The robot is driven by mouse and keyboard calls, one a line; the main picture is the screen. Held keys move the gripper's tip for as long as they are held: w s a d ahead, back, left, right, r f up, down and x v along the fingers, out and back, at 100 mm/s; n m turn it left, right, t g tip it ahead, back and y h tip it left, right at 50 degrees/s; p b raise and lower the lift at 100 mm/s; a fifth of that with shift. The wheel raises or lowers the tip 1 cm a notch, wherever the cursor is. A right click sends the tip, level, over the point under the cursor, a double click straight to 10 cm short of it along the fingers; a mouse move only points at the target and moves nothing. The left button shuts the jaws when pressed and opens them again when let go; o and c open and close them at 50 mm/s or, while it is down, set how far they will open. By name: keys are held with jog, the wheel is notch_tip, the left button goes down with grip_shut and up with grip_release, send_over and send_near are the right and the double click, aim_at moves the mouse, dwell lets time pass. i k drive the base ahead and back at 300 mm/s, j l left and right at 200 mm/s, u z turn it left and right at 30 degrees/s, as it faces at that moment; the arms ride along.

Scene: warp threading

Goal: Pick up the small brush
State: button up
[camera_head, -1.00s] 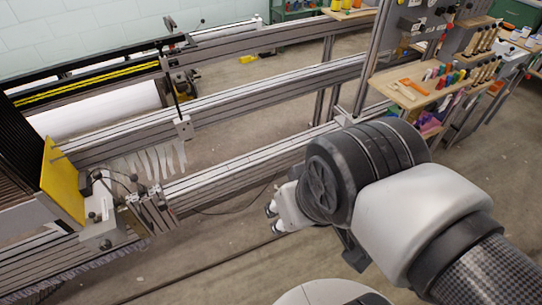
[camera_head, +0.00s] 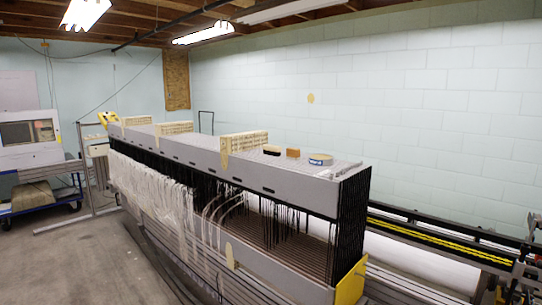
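Several small items lie on the flat grey top of the warp machine (camera_head: 215,160), near its right end. One is a small dark item with a pale lower part (camera_head: 271,151). Next to it on the right is a small orange-brown block-like item (camera_head: 293,153). Either could be the small brush, but they are too small to tell. Right of them lies a round tape-like roll (camera_head: 320,159) with a blue and pale side. My gripper is not in view now.
Pale wooden racks (camera_head: 243,142) stand along the machine top. White threads (camera_head: 150,190) hang along its front. A yellow plate (camera_head: 351,283) is at its near right end. A rail with a yellow stripe (camera_head: 440,240) runs to the right. The floor at left (camera_head: 75,260) is clear.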

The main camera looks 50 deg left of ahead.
aim_at(269, 150)
jog(key=u, duration=1.65)
jog(key=i+j+z, duration=0.25)
jog(key=i+j, duration=0.3)
jog(key=i, duration=0.35)
jog(key=i+j+z, duration=0.2)
jog(key=i+j, duration=0.55)
jog(key=i, duration=0.15)
